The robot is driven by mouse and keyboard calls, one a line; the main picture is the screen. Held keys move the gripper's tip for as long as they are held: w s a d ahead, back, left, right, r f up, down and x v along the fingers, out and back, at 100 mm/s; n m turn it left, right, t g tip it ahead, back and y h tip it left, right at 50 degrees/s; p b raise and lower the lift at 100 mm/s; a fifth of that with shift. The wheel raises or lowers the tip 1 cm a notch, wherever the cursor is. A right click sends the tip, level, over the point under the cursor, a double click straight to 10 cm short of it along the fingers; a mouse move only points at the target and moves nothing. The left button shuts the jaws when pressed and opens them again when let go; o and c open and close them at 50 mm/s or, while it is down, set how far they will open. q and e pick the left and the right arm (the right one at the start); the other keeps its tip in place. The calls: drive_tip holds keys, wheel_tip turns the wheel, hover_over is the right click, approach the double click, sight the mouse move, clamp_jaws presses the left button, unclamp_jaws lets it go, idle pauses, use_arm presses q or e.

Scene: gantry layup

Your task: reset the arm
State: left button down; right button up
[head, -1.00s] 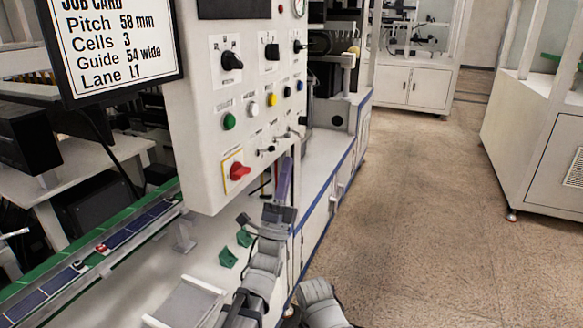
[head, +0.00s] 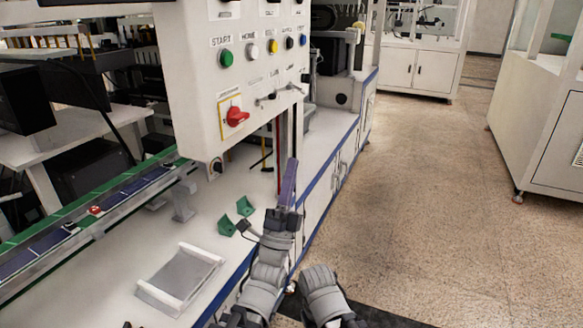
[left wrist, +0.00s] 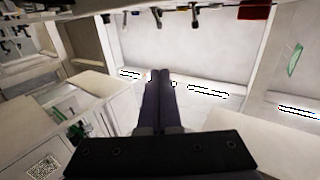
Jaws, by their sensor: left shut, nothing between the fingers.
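My left gripper (head: 291,163) stands in front of the bench, right of and below the control panel (head: 205,130). Its dark purple fingers point up and away and are pressed together with nothing between them. They also show shut in the left wrist view (left wrist: 162,76), with a pale wall and bright light strips beyond. The fingers look clear of the panel in the picture; the exact gap cannot be told. Part of my right arm (head: 322,292) shows at the bottom edge, but its gripper is not visible.
Green brackets (head: 236,215) and a grey tray (head: 150,291) sit on the white bench. A conveyor with dark cells (head: 115,198) runs at left. Open floor (head: 430,200) lies right.

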use_arm(q)
drive_tip(key=w+d+f+n+g+y, duration=0.1)
drive_tip(key=w+f+n+g+y, duration=0.1)
drive_tip(key=w+f+n+g, duration=0.3)
drive_tip(key=w+d+f+g+y, duration=0.2)
drive_tip(key=w+f, duration=0.1)
drive_tip(key=f, duration=0.4)
wheel_tip(320, 180, down, 12)
drive_tip(key=f+n+g+y, duration=0.1)
drive_tip(key=n+g+y, duration=0.1)
drive_tip(key=n+g, duration=0.3)
drive_tip(key=s+a+f+n+g+y, duration=0.35)
drive_tip(key=s+f+g, duration=0.55)
drive_tip(key=f, duration=0.3)
drive_tip(key=s+a+f+n+g+y, duration=0.1)
drive_tip(key=s+a+f+n+g, duration=0.15)
drive_tip(key=s, duration=0.35)
drive_tip(key=s+a+f+n+g+y, duration=0.1)
drive_tip(key=s+g, duration=0.3)
drive_tip(key=s, duration=0.2)
wheel_tip(320, 180, up, 38)
drive_tip(key=p, duration=3.7)
drive_tip(key=shift+f+n, duration=0.25)
drive_tip(key=shift+n, duration=0.05)
drive_tip(key=c, duration=1.6)
unclamp_jaws()
drive_tip(key=shift+s, duration=0.1)
